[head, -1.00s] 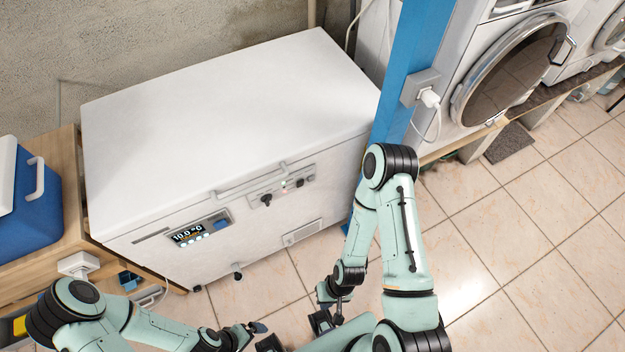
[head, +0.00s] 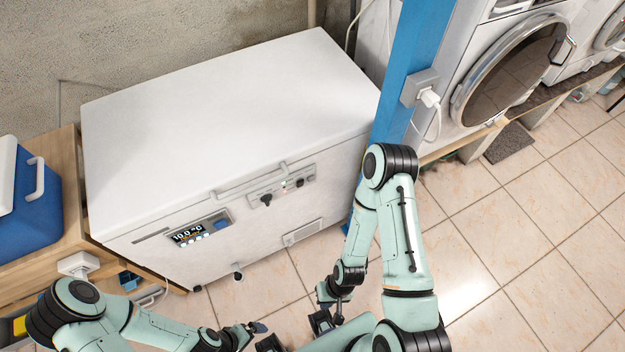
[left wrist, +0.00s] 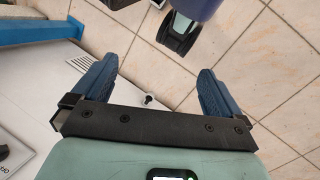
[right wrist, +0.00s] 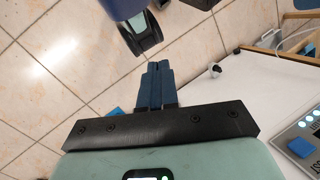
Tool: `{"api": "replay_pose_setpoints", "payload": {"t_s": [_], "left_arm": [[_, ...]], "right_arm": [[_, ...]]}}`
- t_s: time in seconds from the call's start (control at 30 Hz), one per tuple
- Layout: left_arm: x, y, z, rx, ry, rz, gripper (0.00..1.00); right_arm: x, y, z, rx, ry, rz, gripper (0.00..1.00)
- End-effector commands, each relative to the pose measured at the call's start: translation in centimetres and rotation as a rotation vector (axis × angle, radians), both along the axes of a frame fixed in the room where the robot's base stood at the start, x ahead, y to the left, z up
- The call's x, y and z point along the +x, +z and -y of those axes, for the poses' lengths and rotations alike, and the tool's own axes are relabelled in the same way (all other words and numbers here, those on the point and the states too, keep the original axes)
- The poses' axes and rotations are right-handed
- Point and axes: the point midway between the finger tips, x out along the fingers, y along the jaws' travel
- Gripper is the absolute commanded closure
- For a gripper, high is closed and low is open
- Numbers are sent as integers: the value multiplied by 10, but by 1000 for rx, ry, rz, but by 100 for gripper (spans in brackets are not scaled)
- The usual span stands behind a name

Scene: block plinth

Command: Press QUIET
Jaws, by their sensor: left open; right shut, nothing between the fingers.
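A white chest freezer (head: 235,110) stands ahead. Its front has a control panel with a lit display (head: 188,233) reading about 10.0 °C. Small lit round buttons (head: 193,240) sit below the display, and a blue square button (head: 221,224) is beside it. No label reading QUIET is legible. The right wrist view shows part of this panel with the blue button (right wrist: 301,147) and lit buttons (right wrist: 300,125). My right gripper (right wrist: 158,68) is shut and empty, in front of the freezer and apart from it; the head view shows it low (head: 321,320). My left gripper (left wrist: 153,72) is open and empty.
A second strip with dark knobs (head: 266,199) and the lid handle (head: 250,181) are on the freezer front. A blue post (head: 412,60) with a plugged socket stands right of it. A blue cooler (head: 35,200) sits on a wooden bench at left. Tiled floor (head: 520,240) is open at right.

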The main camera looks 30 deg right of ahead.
Motion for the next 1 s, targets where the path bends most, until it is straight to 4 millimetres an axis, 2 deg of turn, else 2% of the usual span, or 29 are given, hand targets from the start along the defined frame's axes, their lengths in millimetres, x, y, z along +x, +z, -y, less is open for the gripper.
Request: {"api": "replay_pose_setpoints", "payload": {"t_s": [0.2, 0.27, 0.33, 0.47, 0.53, 0.7, 0.83, 1.0], "left_arm": [[-1, -2, 0, 0, 0, 0, 0], [-2, -7, 0, 1, 1, 0, 0], [-4, -18, -1, 3, 3, 4, 0], [-5, -47, -3, 11, 12, 23, 0], [-3, -64, -5, 18, 19, 39, 0], [7, -103, -9, 33, 34, 81, 0], [16, -129, -11, 41, 44, 109, 0], [25, -149, -14, 50, 52, 134, 0]], "right_arm": [[2, -2, 1, 2, 2, 9, 100], [8, -5, 3, 7, 10, 34, 100], [22, -11, 6, 16, 32, 92, 100], [67, -20, 23, 25, 115, 280, 100], [98, -20, 38, 11, 183, 412, 100], [168, -4, 82, -95, 388, 720, 100], [207, 16, 114, -217, 563, 902, 100], [234, 38, 140, -348, 739, 1029, 100]]}}
